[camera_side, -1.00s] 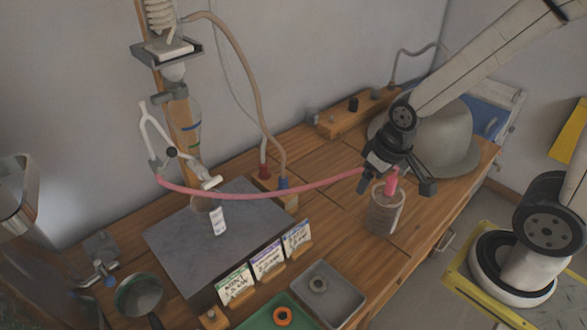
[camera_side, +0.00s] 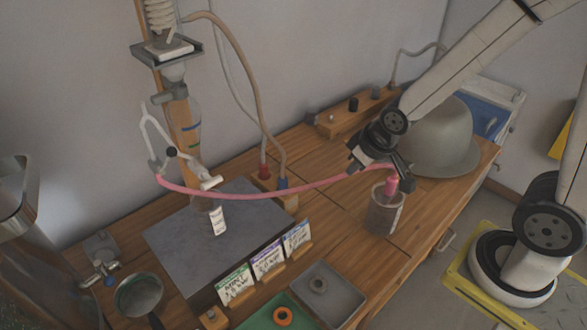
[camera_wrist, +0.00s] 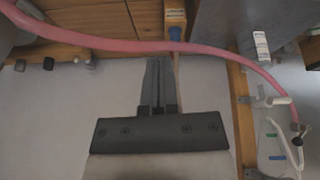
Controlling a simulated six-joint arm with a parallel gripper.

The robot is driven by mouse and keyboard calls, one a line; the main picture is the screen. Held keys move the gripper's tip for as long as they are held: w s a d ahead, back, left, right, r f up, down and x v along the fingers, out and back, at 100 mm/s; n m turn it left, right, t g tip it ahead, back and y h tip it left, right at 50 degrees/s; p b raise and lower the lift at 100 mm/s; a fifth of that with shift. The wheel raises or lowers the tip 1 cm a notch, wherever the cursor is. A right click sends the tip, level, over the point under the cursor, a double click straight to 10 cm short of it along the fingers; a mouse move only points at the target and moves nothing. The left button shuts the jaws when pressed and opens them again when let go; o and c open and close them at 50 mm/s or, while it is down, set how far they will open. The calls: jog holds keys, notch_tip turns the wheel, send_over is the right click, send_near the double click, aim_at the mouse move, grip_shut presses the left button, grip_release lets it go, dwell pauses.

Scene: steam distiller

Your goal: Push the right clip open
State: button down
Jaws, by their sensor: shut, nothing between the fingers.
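The glass apparatus (camera_side: 195,125) stands on a wooden post at the left of the side view. At its lower end is a white forked piece (camera_side: 151,137) with a black knob (camera_side: 171,152). A white clip-like lever (camera_side: 205,183) sits just to its right; it also shows at the right of the wrist view (camera_wrist: 278,101). I cannot tell which small part is the right clip or how it stands. My gripper (camera_wrist: 159,62) is shut and empty, its fingers well apart from the lever. In the side view my gripper (camera_side: 376,155) is above the beaker, its fingertips unclear.
A pink hose (camera_side: 285,193) sags from the apparatus to a beaker (camera_side: 384,212) beneath my gripper. Blue-tipped and red-tipped tubes rise behind a grey mat (camera_side: 190,250). Label cards (camera_side: 267,263) and a grey tray (camera_side: 328,290) stand in front.

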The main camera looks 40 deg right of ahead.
aim_at(167, 160)
jog(key=w+a+r+n+t+y, duration=0.3)
jog(key=w+a+n+t+y, duration=0.4)
jog(key=w+a, duration=0.4)
jog(key=shift+s+a+r+n+g+y, duration=0.15)
jog(key=shift+s+a+r+n+y, duration=0.35)
jog(key=shift+y, duration=1.15)
jog(key=shift+s+a+r+n+g+y, duration=0.2)
jog(key=shift+a+y, duration=0.55)
jog(key=shift+y, duration=0.95)
jog(key=shift+s+a+r+n+g+y, duration=0.1)
jog(key=shift+s+a+r+n+y, duration=0.3)
jog(key=shift+y, duration=1.25)
jog(key=shift+w+a, duration=0.2)
jog(key=shift+a, duration=0.05)
jog(key=shift+a+r, duration=0.1)
jog(key=x, duration=1.4)
